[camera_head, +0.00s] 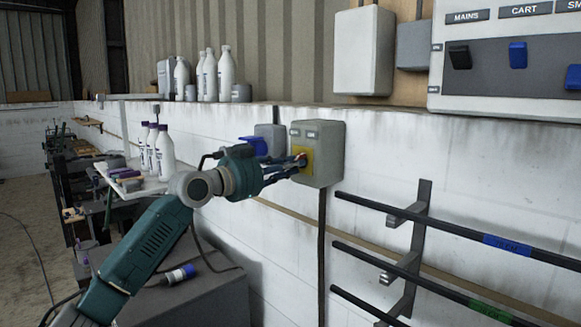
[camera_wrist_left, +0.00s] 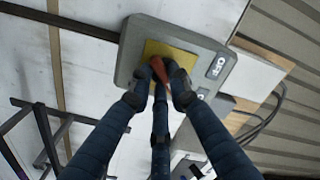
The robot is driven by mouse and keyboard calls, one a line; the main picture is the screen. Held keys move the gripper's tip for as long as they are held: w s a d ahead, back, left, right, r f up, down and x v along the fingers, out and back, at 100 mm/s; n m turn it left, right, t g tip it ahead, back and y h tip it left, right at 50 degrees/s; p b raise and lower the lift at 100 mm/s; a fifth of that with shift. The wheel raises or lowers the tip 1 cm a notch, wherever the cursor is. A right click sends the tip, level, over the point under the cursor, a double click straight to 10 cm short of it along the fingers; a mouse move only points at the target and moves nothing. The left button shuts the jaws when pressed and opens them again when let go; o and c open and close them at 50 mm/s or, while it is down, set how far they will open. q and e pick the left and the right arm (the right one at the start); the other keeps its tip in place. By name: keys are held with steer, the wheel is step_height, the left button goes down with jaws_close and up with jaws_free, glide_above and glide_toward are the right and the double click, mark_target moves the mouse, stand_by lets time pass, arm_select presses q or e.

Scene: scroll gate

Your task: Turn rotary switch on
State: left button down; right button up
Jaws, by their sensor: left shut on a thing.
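The rotary switch box (camera_head: 326,140) is a grey box on the white wall in the middle of the head view, with a yellow plate (camera_head: 308,168) on its front. In the left wrist view the box (camera_wrist_left: 126,60) appears tilted, with a red knob (camera_wrist_left: 159,70) on its yellow plate (camera_wrist_left: 180,50). My left gripper (camera_head: 298,163) reaches the box from the left. In the left wrist view its fingers (camera_wrist_left: 160,82) are shut around the red knob and hide part of it. The knob's exact angle is hard to tell. My right gripper is not in view.
Black horizontal bars on a wall rack (camera_head: 424,215) stick out right of the box. A panel (camera_head: 500,50) with labelled switches hangs at upper right. White bottles (camera_head: 160,152) stand on a shelf at left, and a dark cabinet (camera_head: 190,300) is below my arm.

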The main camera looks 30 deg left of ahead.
arm_select(q)
steer(key=c, duration=1.6)
jaws_free()
steer(key=shift+v, duration=6.05)
steer(key=shift+w+f, duration=0.1)
